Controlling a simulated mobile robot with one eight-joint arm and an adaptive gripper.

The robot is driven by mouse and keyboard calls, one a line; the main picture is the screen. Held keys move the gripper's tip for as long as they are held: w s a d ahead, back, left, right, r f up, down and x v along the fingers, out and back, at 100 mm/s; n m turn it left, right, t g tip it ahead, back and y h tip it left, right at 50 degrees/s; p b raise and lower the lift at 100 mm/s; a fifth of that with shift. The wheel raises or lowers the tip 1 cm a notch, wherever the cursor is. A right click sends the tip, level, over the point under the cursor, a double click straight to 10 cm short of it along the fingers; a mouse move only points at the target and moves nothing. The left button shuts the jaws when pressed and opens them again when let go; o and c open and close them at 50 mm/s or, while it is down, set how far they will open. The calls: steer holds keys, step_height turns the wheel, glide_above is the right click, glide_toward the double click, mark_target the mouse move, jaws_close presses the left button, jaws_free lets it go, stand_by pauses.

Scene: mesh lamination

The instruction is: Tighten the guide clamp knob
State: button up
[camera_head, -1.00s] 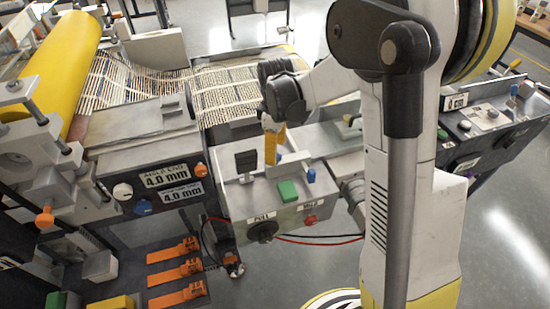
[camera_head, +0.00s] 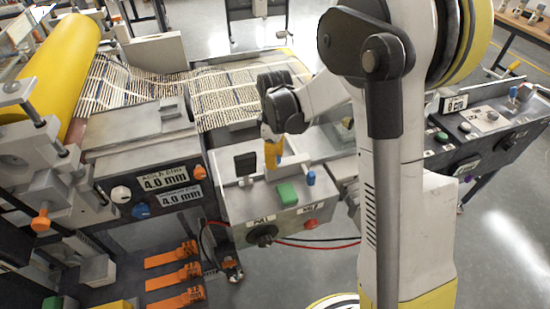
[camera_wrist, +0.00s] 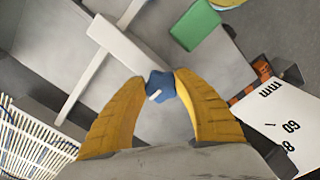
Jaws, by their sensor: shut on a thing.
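A small blue star-shaped knob (camera_wrist: 160,87) with a white mark sits at the end of a pale bar (camera_wrist: 125,45) in the wrist view. My gripper (camera_wrist: 162,88) has its two yellow fingers closed on opposite sides of this knob. In the head view my gripper (camera_head: 272,165) points down over the top of the grey machine box, behind the green block. The knob is mostly hidden there by the fingers. I take it for the guide clamp knob; no label on it shows.
A green block (camera_head: 287,193) and a blue peg (camera_head: 311,178) stand close to my gripper on the box top. A black upright plate (camera_head: 246,163) is to the left. A woven mesh (camera_head: 235,95) runs behind. The box front has a dark knob (camera_head: 263,235) and a red one (camera_head: 310,224).

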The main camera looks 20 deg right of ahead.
steer(key=m, duration=0.4)
steer(key=shift+s+f+m, duration=0.1)
steer(key=shift+m, duration=0.3)
steer(key=m, duration=0.4)
steer(key=shift+a+m, duration=0.2)
steer(key=shift+m, duration=0.1)
steer(key=m, duration=0.4)
steer(key=shift+a+m+b, duration=0.1)
steer(key=shift+m+b, duration=0.2)
steer(key=shift+b, duration=0.05)
steer(key=shift+m, duration=1.9)
steer(key=shift+a, duration=0.1)
steer(key=o, duration=1.2)
steer(key=shift+c, duration=0.2)
